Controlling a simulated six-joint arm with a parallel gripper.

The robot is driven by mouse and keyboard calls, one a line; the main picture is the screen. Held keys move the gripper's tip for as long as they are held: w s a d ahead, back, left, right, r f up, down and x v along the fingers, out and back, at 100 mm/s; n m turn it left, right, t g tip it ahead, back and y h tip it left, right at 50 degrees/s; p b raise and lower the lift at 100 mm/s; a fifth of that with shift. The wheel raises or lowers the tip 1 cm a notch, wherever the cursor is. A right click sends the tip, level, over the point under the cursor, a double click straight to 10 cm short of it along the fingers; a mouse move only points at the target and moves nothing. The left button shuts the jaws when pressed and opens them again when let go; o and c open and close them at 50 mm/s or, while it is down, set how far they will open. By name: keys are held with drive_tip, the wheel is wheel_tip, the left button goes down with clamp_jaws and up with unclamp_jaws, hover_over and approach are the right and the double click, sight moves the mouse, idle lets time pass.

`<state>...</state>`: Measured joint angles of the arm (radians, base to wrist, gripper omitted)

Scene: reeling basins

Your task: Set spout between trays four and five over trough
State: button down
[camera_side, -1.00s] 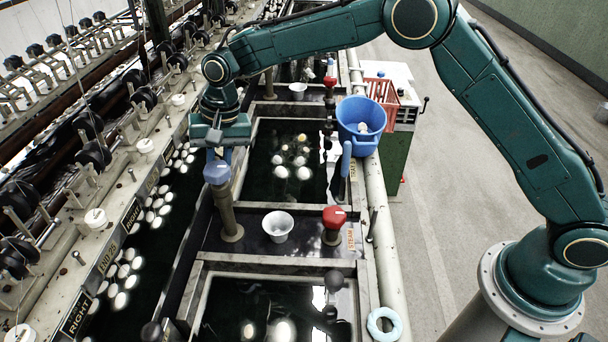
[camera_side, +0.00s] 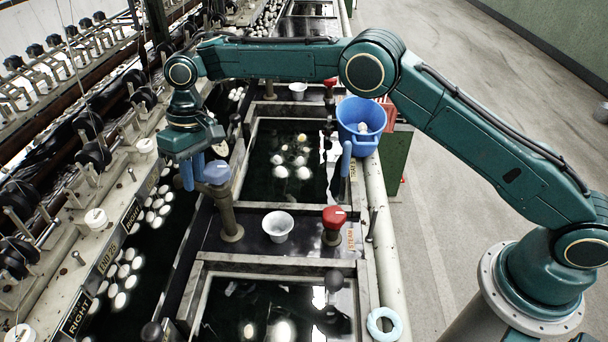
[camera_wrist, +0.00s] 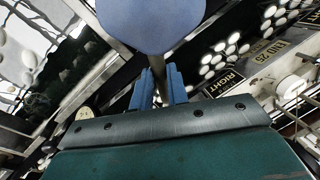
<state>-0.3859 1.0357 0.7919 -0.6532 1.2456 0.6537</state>
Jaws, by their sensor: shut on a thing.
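The spout's upright brown pipe (camera_side: 230,216), topped by a blue knob (camera_side: 218,172), stands on the dark deck between two basin trays. My gripper (camera_side: 193,176) is just left of the knob, over the edge of the trough (camera_side: 140,240), a dark channel with white cocoons. Its blue fingers also show in the wrist view (camera_wrist: 160,88), shut on a thin grey length of the spout below the knob (camera_wrist: 150,22). The knob and fingers hide much of this part. The far tray (camera_side: 248,160) holds floating cocoons; the near tray (camera_side: 200,290) has dark water.
A white cup (camera_side: 278,226) and red steam knob (camera_side: 335,217) stand right of the pipe. A blue bucket (camera_side: 361,125) and a light blue ring (camera_side: 383,324) sit along the right rail. Reeling machinery with white knobs (camera_side: 96,218) lines the left.

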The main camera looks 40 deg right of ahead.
drive_tip(key=shift+a+r, duration=0.1)
drive_tip(key=shift+a, duration=0.05)
idle(0.3)
drive_tip(key=c, duration=1.4)
unclamp_jaws()
drive_tip(key=shift+o, duration=0.2)
drive_tip(key=s+d+m+t, duration=0.2)
drive_tip(key=d+m, duration=0.6)
drive_tip(key=m, duration=0.5)
drive_tip(key=s+a+v, duration=0.1)
drive_tip(key=v, duration=1.3)
drive_tip(key=s+d+r+n+t, duration=0.1)
drive_tip(key=s+d+r+n, duration=0.1)
drive_tip(key=s+d+r, duration=0.4)
drive_tip(key=s+d, duration=0.2)
drive_tip(key=d, duration=0.1)
drive_tip(key=shift+s+r+n+t+h, duration=0.2)
drive_tip(key=shift+r+n+t+h, duration=0.1)
